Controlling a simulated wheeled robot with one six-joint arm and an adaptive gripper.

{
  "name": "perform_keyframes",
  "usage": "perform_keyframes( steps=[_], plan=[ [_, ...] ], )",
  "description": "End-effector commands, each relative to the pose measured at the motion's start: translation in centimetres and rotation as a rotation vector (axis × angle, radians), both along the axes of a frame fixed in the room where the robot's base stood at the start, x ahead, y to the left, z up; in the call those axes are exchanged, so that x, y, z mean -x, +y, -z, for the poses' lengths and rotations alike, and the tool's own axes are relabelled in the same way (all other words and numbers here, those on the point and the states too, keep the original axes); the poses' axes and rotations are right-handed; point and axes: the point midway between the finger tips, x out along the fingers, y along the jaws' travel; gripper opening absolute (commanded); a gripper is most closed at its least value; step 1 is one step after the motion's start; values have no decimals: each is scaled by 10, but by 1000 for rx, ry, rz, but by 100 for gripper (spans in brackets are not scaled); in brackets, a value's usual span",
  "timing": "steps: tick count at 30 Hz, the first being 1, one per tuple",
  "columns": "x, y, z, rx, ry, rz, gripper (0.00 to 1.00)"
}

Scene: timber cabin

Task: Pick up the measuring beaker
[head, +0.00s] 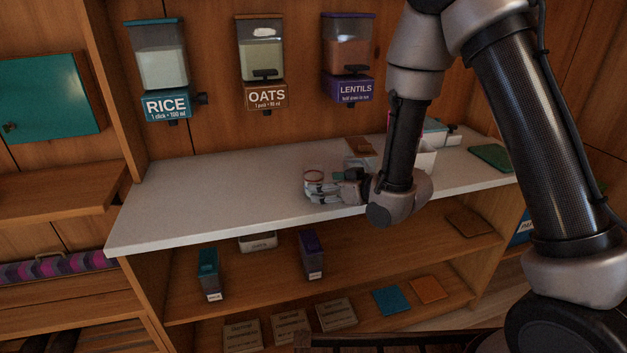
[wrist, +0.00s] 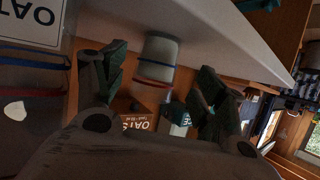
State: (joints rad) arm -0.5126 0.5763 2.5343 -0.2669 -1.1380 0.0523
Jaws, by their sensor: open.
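The measuring beaker (head: 313,176), a small clear cup with a reddish rim, stands upright on the pale counter (head: 215,188) near its front edge. My gripper (head: 322,188) is low over the counter at the beaker, partly hiding its lower part in the head view. In the wrist view, which is upside down, the beaker (wrist: 161,53) shows a blue band and a red rim. It appears between the two spread dark fingers of my gripper (wrist: 160,70), with gaps on both sides. The gripper is open; I cannot tell how deep the beaker sits between the fingers.
Rice (head: 163,60), oats (head: 262,55) and lentils (head: 347,50) dispensers hang on the back wall. A white box (head: 427,160) and a green mat (head: 491,158) are on the counter's right. Shelves below hold several containers and mats. The counter's left is clear.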

Motion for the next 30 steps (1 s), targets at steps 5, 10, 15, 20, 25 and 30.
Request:
perform_keyframes(
  steps=[5,10,15,20,25,30],
  plan=[
    [0,7,5,-11,-4,-10,71],
    [-13,19,10,-12,-5,-12,71],
    [-31,36,10,-13,-6,-11,71],
    [-47,51,17,-10,-4,-11,71],
    [-52,56,20,-11,-4,-9,71],
    [-52,56,19,-11,-4,-9,67]
  ],
)
